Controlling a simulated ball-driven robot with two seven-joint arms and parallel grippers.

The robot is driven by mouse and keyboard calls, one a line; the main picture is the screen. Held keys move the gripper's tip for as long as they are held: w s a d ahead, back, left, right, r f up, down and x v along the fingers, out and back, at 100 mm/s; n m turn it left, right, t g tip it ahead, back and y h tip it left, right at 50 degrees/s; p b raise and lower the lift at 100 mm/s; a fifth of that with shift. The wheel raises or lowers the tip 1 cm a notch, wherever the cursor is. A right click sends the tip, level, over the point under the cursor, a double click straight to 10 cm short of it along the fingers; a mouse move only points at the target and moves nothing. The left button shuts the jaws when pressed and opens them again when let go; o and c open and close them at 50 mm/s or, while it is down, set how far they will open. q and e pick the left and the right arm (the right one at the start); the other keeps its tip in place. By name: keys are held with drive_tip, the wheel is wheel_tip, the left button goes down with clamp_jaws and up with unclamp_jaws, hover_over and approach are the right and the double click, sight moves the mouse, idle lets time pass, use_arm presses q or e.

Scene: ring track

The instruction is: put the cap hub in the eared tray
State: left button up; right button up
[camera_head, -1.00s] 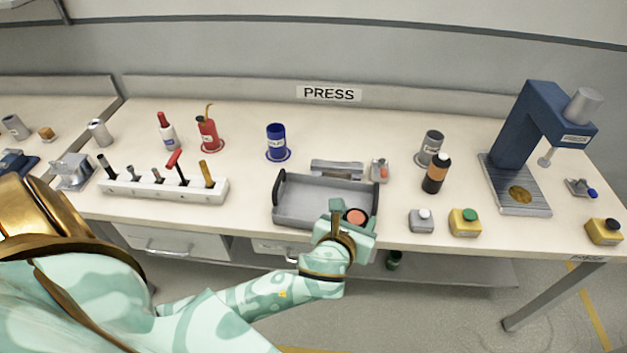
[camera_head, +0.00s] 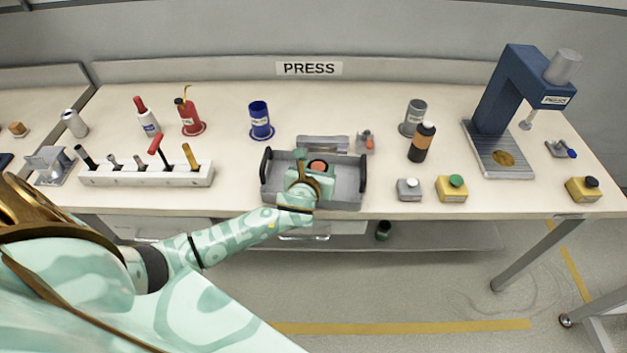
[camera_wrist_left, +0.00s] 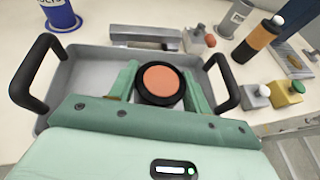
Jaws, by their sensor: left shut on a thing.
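The cap hub is a round black piece with an orange top (camera_head: 318,166). It also shows in the left wrist view (camera_wrist_left: 160,80). My left gripper (camera_head: 316,176) is shut on it, with one finger at each side. The eared tray (camera_head: 346,195) is a shallow grey tray with a black handle at each end. The gripper and hub are over the middle of the tray, inside its outline. I cannot tell whether the hub touches the tray floor. My gripper and forearm hide part of the tray's floor and front wall. My right gripper is in neither view.
Behind the tray are a grey bar-shaped part (camera_head: 322,143) and a small grey piece with a red knob (camera_head: 366,142). A blue can (camera_head: 260,120) stands back left. A tool rack (camera_head: 145,174) is left. A dark bottle (camera_head: 422,142) and button boxes (camera_head: 452,188) stand right.

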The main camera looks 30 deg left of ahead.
use_arm(q)
drive_tip(key=f, duration=0.1)
drive_tip(key=a+f+b, duration=0.1)
drive_tip(key=f, duration=0.1)
drive_tip(key=f+b, duration=0.1)
drive_tip(key=shift+s+a+f, duration=0.1)
drive_tip(key=shift+a+f, duration=0.05)
drive_tip(key=shift+a, duration=0.15)
drive_tip(key=shift+f+b, duration=0.35)
drive_tip(key=shift+f, duration=0.05)
drive_tip(key=shift+r, duration=0.2)
drive_tip(key=o, duration=1.2)
drive_tip(key=shift+f, duration=0.1)
